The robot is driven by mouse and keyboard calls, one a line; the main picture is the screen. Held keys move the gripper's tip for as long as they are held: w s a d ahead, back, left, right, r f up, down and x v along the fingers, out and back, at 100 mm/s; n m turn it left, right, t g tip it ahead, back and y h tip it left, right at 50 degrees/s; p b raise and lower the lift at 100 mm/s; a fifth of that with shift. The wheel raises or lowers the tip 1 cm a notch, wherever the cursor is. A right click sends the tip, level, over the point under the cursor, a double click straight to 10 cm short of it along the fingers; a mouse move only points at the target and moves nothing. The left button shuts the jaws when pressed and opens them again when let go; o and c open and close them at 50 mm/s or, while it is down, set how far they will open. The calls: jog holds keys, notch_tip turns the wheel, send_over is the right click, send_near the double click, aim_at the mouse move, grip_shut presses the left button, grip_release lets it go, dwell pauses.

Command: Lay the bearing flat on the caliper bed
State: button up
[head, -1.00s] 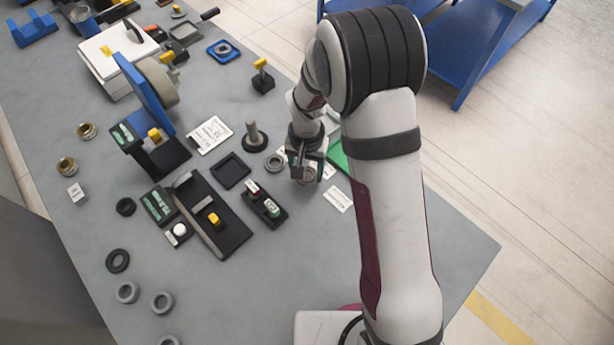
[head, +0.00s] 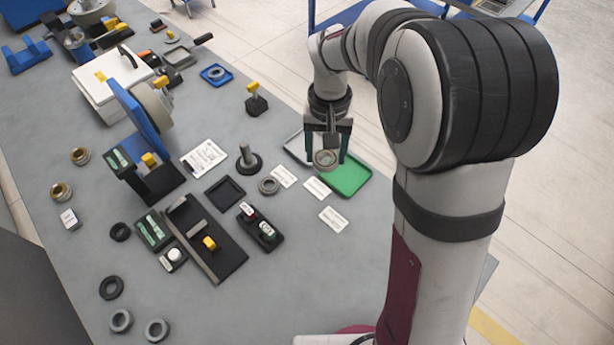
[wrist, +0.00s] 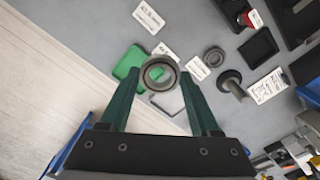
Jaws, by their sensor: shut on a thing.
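The bearing (head: 325,160) is a grey ring with an open centre. My gripper (head: 326,153) is shut on it and holds it over the green and grey tray (head: 349,181) at the back right. In the wrist view the bearing (wrist: 146,77) sits between the two dark green fingertips, its round face to the camera. The caliper bed appears to be the long black plate (head: 230,264) with a grey bar and a yellow knob, left of and nearer than my gripper. Its top has bare black room beside the bar.
A similar grey ring (head: 269,186) lies by an upright grey post (head: 246,157). A shallow black square tray (head: 225,192) and a black holder with small cylinders (head: 262,228) stand near the plate. A blue upright fixture (head: 140,110) rises behind. White cards lie around.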

notch_tip(320, 180, up, 8)
jog(key=d+n, duration=0.1)
jog(key=d, duration=0.2)
jog(key=n, duration=0.9)
send_over(194, 218)
notch_tip(194, 218, down, 17)
jog(key=shift+a+f, duration=0.1)
jog(key=shift+f, duration=0.1)
jog(key=shift+f, duration=2.2)
jog(key=shift+f, duration=0.25)
